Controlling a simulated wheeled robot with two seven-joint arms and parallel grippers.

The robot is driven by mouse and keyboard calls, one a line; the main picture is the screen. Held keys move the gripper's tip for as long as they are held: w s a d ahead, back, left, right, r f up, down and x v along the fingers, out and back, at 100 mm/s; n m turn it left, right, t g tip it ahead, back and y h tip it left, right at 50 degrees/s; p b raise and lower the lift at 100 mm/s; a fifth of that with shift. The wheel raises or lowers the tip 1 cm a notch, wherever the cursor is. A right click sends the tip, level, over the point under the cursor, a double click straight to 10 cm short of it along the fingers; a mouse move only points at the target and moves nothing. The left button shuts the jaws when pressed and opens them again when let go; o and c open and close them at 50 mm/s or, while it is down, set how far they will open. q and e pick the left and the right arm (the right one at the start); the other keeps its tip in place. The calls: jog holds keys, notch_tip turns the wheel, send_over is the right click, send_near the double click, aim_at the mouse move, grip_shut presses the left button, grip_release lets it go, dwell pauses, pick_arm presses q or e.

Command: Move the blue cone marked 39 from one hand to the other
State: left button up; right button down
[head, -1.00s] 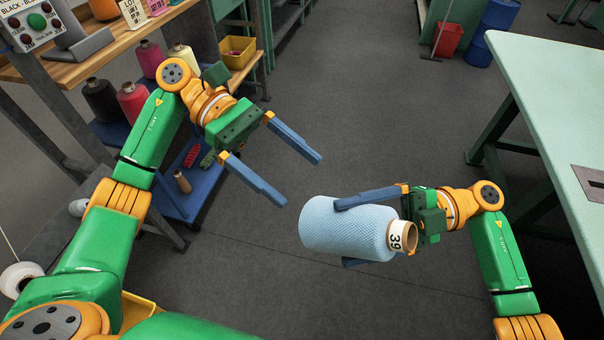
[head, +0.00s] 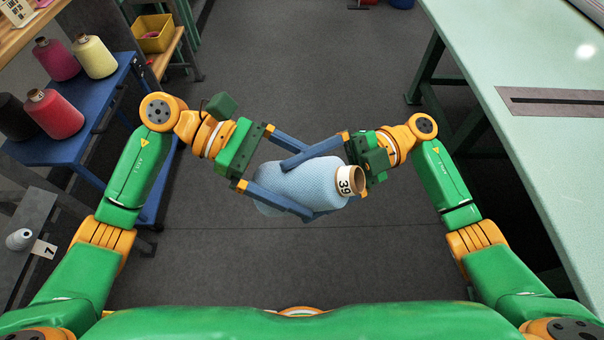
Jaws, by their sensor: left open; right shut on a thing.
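The light blue cone marked 39 (head: 300,182) is held in the air between my two arms, lying roughly sideways. Its tan tube end with the label 39 points right. My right gripper (head: 300,180) is shut on the cone, its fingers reaching in from the tube end. My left gripper (head: 307,180) is open, with its blue fingers on the upper and lower sides of the cone's body. I cannot tell whether the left fingers touch the yarn. The crossing fingers hide parts of the cone.
A blue cart (head: 128,75) with pink, cream and black cones stands at left, near a yellow bin (head: 153,33). A pale green table (head: 520,60) is at right. The grey floor (head: 300,70) between them is clear.

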pick_arm(q)
jog(key=c, duration=1.1)
jog(key=shift+c, duration=0.7)
pick_arm(e)
grip_release()
jog(key=v, duration=0.7)
jog(key=w+f+m+t+y, duration=0.3)
jog(key=w+f+m+t, duration=0.8)
jog(key=m+t, duration=0.6)
jog(key=d+f+m+t+h, duration=0.35)
jog(key=f+h, duration=0.25)
jog(key=f, duration=0.2)
jog(key=d+f+m+t+h, duration=0.2)
jog(key=f+m+h, duration=0.35)
jog(key=f, duration=0.25)
jog(key=s+d+f+m+g+h, duration=0.1)
jog(key=s+d+f+g+h, duration=0.15)
jog(key=s+f, duration=0.4)
jog(key=s+d+f+m+g+h, duration=0.1)
jog(key=s+d+f+g+h, duration=0.15)
jog(key=s+f, duration=0.45)
jog(key=s+f+m+g+h, duration=0.1)
jog(key=s+f+g, duration=0.3)
jog(key=s, duration=0.7)
jog(key=s+f+m+g+h, duration=0.1)
jog(key=s+f+g, duration=0.3)
jog(key=s, duration=0.7)
jog(key=shift+s+d+f, duration=0.3)
jog(key=shift+f, duration=0.05)
